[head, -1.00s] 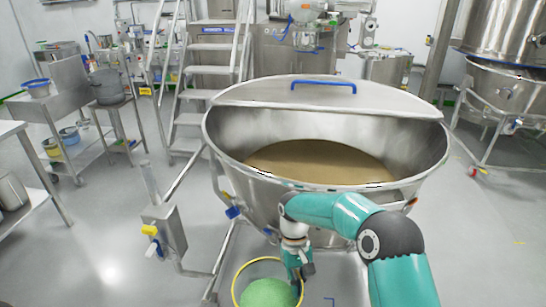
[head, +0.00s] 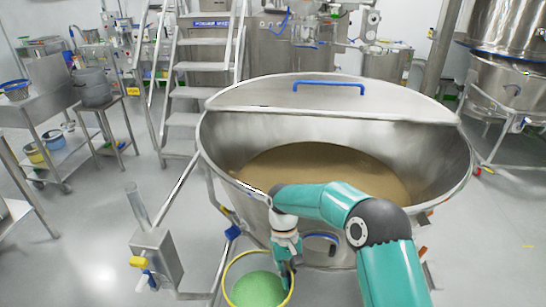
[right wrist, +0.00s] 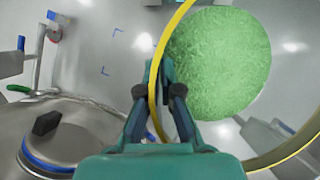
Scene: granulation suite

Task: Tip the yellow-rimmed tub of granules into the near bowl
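The yellow-rimmed tub (head: 232,263), filled with green granules (head: 258,290), is at the bottom of the head view, cut off by the frame edge. My right gripper (head: 289,272) is at its right rim. In the right wrist view, the fingers (right wrist: 157,85) are closed on the yellow rim (right wrist: 285,156), with the green granules (right wrist: 220,60) level inside. The tub looks upright. The near bowl (head: 225,140) is a large steel vessel behind the tub, holding brown material (head: 320,165). The tub is in front of and below its rim. My left gripper is not in view.
A half lid (head: 300,103) with a blue handle (head: 330,84) covers the bowl's back part. A steel post with a box (head: 157,255) stands left of the tub. Steps (head: 198,92) rise behind. Open floor (head: 95,235) lies at left.

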